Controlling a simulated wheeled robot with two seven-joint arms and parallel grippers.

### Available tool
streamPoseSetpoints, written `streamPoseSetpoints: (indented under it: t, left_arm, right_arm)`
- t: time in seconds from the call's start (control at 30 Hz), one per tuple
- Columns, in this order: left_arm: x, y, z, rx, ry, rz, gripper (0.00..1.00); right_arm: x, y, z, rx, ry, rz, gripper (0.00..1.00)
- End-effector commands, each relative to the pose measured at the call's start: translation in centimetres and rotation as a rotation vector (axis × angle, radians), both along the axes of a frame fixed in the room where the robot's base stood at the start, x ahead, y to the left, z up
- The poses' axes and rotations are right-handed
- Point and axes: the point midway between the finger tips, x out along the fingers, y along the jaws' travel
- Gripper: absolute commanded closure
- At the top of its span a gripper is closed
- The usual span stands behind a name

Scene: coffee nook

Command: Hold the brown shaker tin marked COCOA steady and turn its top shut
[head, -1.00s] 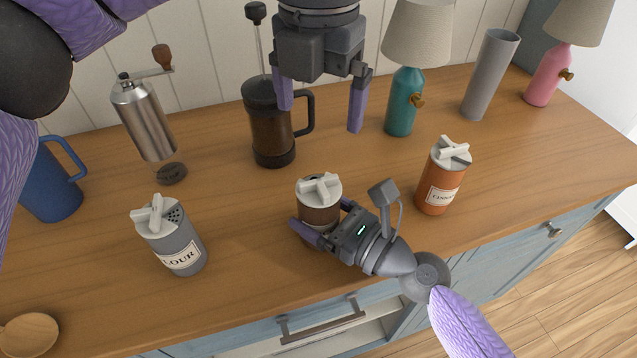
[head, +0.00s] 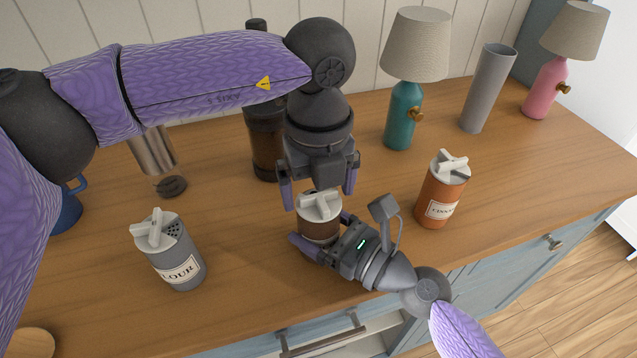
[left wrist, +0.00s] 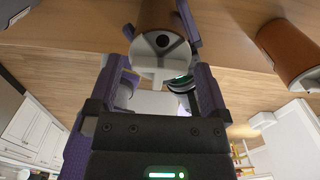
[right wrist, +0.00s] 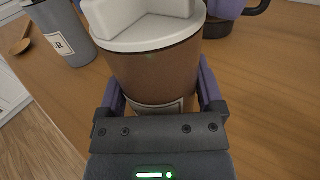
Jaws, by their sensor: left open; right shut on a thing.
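The brown shaker tin (head: 318,231) stands upright on the wooden counter with a white top (head: 320,206) that has a raised grip bar. It also shows in the right wrist view (right wrist: 157,75), its label mostly hidden by my gripper. My right gripper (head: 318,232) is shut around the tin's body from the front right. My left gripper (head: 318,192) is open and points down just above the tin, its fingers on either side of the top. In the left wrist view the white top (left wrist: 160,47) shows a dark round hole and lies between the finger ends.
A grey FLOUR shaker (head: 172,255) stands to the left and an orange cinnamon shaker (head: 442,192) to the right. Behind are a French press (head: 267,140), partly hidden by my left arm, a grinder (head: 155,155), a teal lamp (head: 403,110) and a grey vase (head: 488,90).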

Motion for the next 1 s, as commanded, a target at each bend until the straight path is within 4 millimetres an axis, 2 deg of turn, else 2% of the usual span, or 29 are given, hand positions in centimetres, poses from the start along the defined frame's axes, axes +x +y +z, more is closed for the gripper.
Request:
streamPoseSetpoints:
  t: [0.2, 0.6, 1.0]
  left_arm:
    - [0.01, 0.00, -0.05, 0.000, 0.000, 0.000, 0.00]
    - [0.02, 0.02, -0.02, 0.000, 0.000, 0.000, 0.83]
    - [0.00, 0.02, -0.03, 0.001, 0.000, -0.098, 0.84]
  right_arm:
    - [0.00, 0.00, -0.01, 0.000, 0.000, 0.000, 0.81]
    - [0.00, -0.01, -0.02, -0.001, 0.001, 0.000, 0.81]
    - [0.01, -0.02, -0.03, -0.001, 0.001, -0.001, 0.81]
